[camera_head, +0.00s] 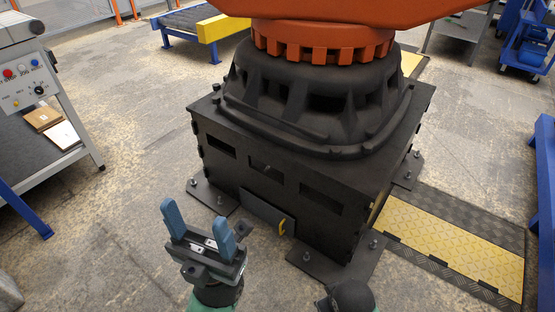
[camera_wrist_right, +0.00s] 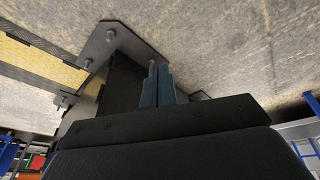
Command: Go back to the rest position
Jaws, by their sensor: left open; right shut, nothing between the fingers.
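My left gripper (camera_head: 199,222) is at the lower middle of the head view. Its two blue fingers stand apart with nothing between them. It is in front of the black base of a large orange machine and appears apart from it. My right gripper (camera_wrist_right: 158,84) shows in the right wrist view, with its blue fingers close together and nothing held. In the head view only a dark rounded part of my right arm shows at the bottom edge; the fingers there are hidden or out of view. No board shows in either gripper.
The black machine base (camera_head: 290,190) with bolted foot plates fills the middle. A control panel stand (camera_head: 30,85) is at the left, with boards (camera_head: 62,136) on its lower shelf. A yellow tread plate (camera_head: 450,235) lies right. Grey floor (camera_head: 130,100) is clear between stand and base.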

